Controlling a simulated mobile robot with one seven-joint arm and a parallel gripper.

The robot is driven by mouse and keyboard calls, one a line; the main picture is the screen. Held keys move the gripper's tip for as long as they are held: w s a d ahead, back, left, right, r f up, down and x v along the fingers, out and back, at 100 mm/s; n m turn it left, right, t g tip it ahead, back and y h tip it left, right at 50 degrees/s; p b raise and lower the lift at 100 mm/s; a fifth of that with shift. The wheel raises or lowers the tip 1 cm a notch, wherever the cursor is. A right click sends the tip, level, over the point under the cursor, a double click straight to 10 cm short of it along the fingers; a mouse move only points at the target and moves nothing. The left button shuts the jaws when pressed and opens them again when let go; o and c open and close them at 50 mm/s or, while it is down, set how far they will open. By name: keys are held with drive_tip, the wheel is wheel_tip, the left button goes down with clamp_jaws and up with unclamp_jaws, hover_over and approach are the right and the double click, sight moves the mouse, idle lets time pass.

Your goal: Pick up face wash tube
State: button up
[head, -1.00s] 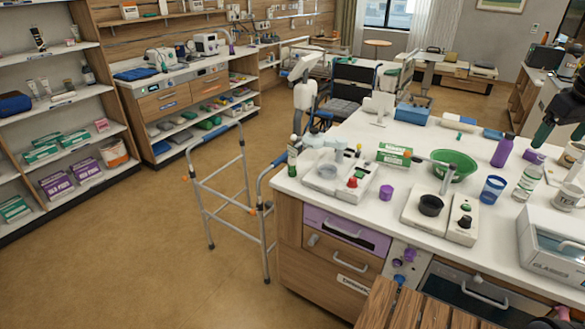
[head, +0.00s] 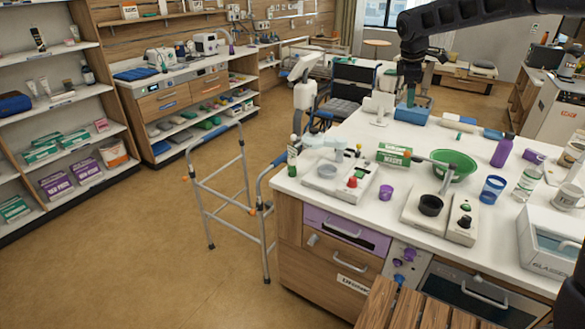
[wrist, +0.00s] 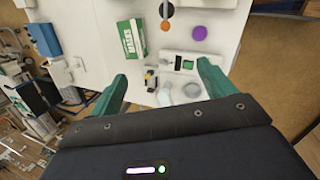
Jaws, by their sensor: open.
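A small upright tube (head: 292,161), white and green with a dark end, stands at the near left corner of the white counter (head: 330,205) in the head view. I cannot read its label, so I cannot tell whether it is the face wash. Other pale tubes (head: 46,86) stand on the left wall shelf. My gripper (head: 411,94) is above the back part of the counter, apart from these tubes. In the wrist view, its green fingers (wrist: 162,72) are spread with nothing held between them. I cannot make out a tube there.

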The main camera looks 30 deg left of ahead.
drive_tip(key=s+a+f+n, duration=0.1)
drive_tip(key=a+f+n, duration=0.25)
drive_tip(key=a, duration=0.65)
drive_tip(key=s+a+f+n, duration=0.2)
drive_tip(key=a+f, duration=0.2)
drive_tip(key=a, duration=0.6)
drive_tip(key=n+t, duration=0.1)
drive_tip(key=n, duration=0.5)
approach(294, 150)
drive_tip(key=w, duration=0.1)
drive_tip(key=shift+h, duration=0.3)
drive_tip(key=shift+a+x, duration=0.3)
drive_tip(key=shift+x, duration=1.5)
drive_tip(key=shift+a+x, duration=0.25)
drive_tip(key=shift+x, duration=1.55)
drive_tip(key=shift+a+x, duration=0.3)
drive_tip(key=shift+x, duration=1.5)
drive_tip(key=shift+f, duration=0.1)
drive_tip(key=c, duration=1.4)
drive_tip(key=shift+o, duration=0.2)
